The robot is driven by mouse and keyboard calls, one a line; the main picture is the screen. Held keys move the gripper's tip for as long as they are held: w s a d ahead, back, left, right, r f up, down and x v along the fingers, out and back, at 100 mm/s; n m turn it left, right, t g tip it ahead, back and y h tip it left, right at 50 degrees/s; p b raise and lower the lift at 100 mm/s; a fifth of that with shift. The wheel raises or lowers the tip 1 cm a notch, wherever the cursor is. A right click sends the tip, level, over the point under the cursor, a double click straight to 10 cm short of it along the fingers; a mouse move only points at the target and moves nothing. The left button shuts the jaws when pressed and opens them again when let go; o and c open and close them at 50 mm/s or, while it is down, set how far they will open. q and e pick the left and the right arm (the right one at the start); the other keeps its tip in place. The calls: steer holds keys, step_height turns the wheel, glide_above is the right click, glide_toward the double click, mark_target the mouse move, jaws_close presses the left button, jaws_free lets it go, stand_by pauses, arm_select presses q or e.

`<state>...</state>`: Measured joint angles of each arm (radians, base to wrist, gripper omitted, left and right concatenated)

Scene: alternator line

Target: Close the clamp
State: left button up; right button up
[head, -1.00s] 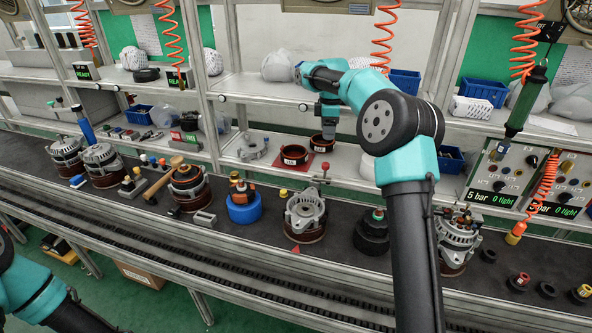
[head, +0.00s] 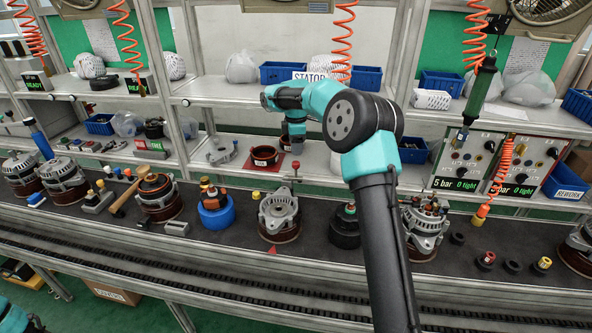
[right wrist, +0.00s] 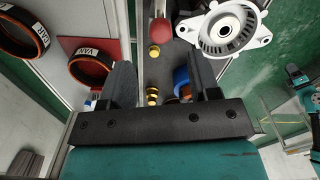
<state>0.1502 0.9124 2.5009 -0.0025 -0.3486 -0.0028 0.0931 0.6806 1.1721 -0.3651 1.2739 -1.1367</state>
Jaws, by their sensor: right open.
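An upright stem with a red ball knob (head: 295,166), which looks like the clamp's handle, stands just behind a silver alternator housing (head: 279,208) on the dark line. In the right wrist view the red knob (right wrist: 160,31) shows beyond the fingers, with the housing (right wrist: 229,30) to its right. The rest of the clamp is hard to make out. My right gripper (right wrist: 163,82) is open and empty, with the knob apart from its fingers. In the head view the gripper (head: 296,146) hangs just above the knob. My left gripper is out of view.
A dark ring on a red mat (head: 264,158) lies on the shelf left of my right gripper. A blue-based part (head: 216,213) and a black part (head: 345,226) flank the housing. A hanging green driver (head: 480,92) is at the right.

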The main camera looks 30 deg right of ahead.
mark_target(296, 169)
step_height(296, 169, down, 10)
steer(key=shift+f, duration=0.25)
stand_by(0.3)
steer(key=c, duration=0.9)
